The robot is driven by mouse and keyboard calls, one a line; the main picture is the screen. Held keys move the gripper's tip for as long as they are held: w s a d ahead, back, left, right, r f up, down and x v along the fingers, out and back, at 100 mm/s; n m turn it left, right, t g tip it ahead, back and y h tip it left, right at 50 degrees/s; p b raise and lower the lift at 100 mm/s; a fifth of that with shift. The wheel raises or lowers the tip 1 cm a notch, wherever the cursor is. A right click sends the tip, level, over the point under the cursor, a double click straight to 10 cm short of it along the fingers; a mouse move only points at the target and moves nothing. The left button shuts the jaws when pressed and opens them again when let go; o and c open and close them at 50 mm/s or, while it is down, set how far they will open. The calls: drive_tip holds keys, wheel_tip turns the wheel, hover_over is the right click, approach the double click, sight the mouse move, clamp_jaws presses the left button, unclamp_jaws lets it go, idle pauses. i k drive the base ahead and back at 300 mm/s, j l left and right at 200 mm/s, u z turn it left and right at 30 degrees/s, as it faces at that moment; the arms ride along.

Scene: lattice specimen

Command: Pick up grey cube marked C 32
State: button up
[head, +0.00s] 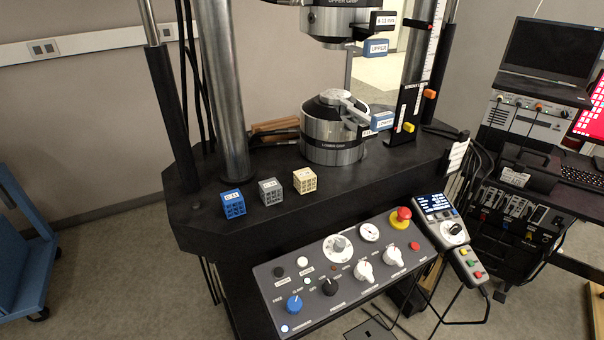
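The grey cube (271,192) sits on the black machine table, in the middle of a row of three lattice cubes. A white label is on its top; its text is too small to read surely. A blue cube (233,204) stands to its left and a beige cube (305,181) to its right, with small gaps between them. My gripper is not in view.
The black table (345,193) carries a thick steel column (222,90) behind the cubes and the lower grip (333,135) to the right. A control panel (345,268) with knobs and a red stop button (400,217) lies in front. A blue cart (22,250) stands at left.

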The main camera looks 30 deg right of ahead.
sight(271, 191)
drive_tip(key=i+l+u, duration=0.15)
drive_tip(key=l, duration=0.2)
drive_tip(key=i+l+u, duration=0.1)
drive_tip(key=l, duration=0.25)
drive_tip(key=i+l+u, duration=0.15)
drive_tip(key=l, duration=0.2)
drive_tip(key=i+l+u, duration=0.1)
drive_tip(key=l, duration=0.3)
drive_tip(key=u, duration=1.15)
drive_tip(key=i+l, duration=0.05)
